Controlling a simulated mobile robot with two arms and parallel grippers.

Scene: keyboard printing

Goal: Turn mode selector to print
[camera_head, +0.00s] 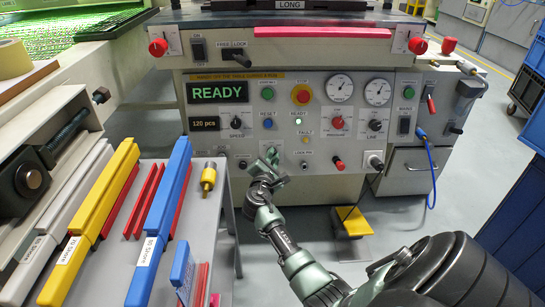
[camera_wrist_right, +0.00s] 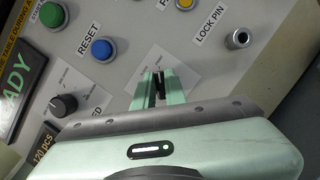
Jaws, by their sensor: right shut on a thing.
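My right gripper (camera_head: 272,155) reaches the lower middle of the machine's control panel (camera_head: 345,105), below the blue RESET button. In the right wrist view my right gripper (camera_wrist_right: 158,88) is shut on a small dark knob (camera_wrist_right: 157,86), which stands over a pale label plate and appears to be the mode selector. The fingers cover most of the knob and its label, so I cannot tell which way it points. In the head view the gripper hides the knob. My left gripper is not in view.
Close by are the blue RESET button (camera_wrist_right: 102,49), the black speed knob (camera_wrist_right: 63,105) and the LOCK PIN socket (camera_wrist_right: 238,39). A READY display (camera_head: 218,93) is lit green. A grey table (camera_head: 215,228) with yellow, blue and red bars stands at the left, near my right forearm.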

